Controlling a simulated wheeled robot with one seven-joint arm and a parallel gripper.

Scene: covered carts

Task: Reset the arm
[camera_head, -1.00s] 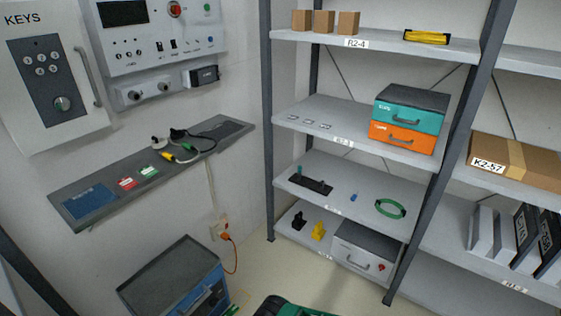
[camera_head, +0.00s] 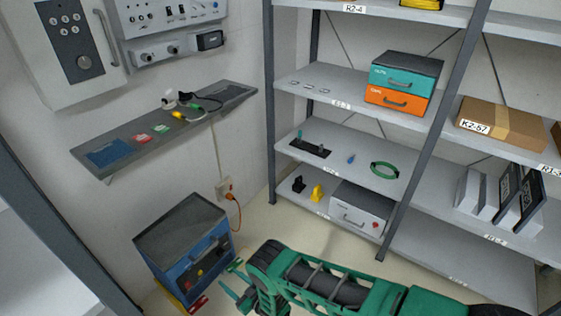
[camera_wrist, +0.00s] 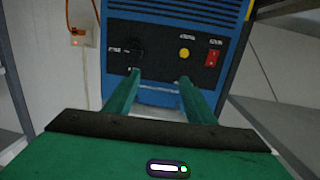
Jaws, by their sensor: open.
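My green arm (camera_head: 340,285) stretches across the bottom of the head view, its end bent down in front of a blue cabinet (camera_head: 185,265). My gripper (camera_wrist: 160,77) is open and empty in the wrist view, its two green fingers apart. They point at the cabinet's dark front panel, which carries a black knob (camera_wrist: 132,49), a yellow button (camera_wrist: 184,53) and a red switch (camera_wrist: 212,58). The fingers appear clear of these controls, but I cannot tell the exact gap. In the head view the gripper is small and partly hidden by my wrist.
A shelf rack (camera_head: 385,160) stands behind my arm, with a teal and orange drawer box (camera_head: 402,85) on it. A wall ledge (camera_head: 215,103) holds cables and cards above the cabinet. An orange cord (camera_head: 237,215) hangs from a wall socket. Some floor is clear between cabinet and rack.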

